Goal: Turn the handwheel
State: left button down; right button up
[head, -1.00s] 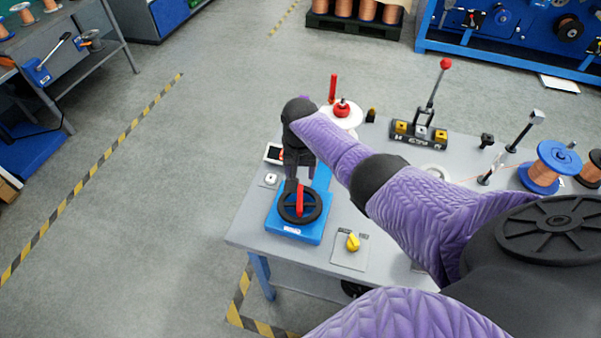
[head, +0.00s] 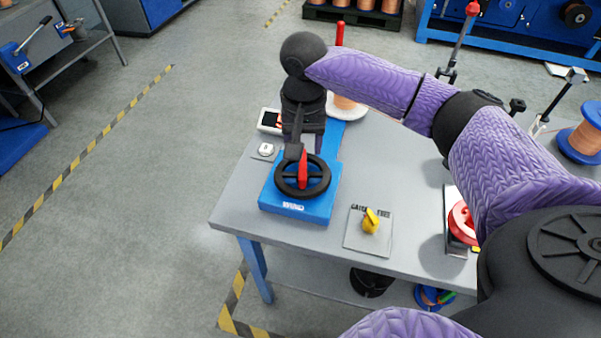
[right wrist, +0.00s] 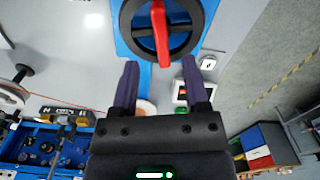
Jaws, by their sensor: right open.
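My left gripper is not in view.
A yellow knob (head: 370,222) on a plate is right of the wheel. A small grey button (head: 265,149) and a white box with a dark screen (head: 269,121) are behind it on the left. The table's front left corner is clear.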

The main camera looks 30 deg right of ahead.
aim_at(303, 167)
notch_tip(303, 167, down, 7)
jog(key=b, duration=0.2)
jog(key=shift+b, duration=0.4)
jog(key=shift+c, duration=0.6)
grip_shut()
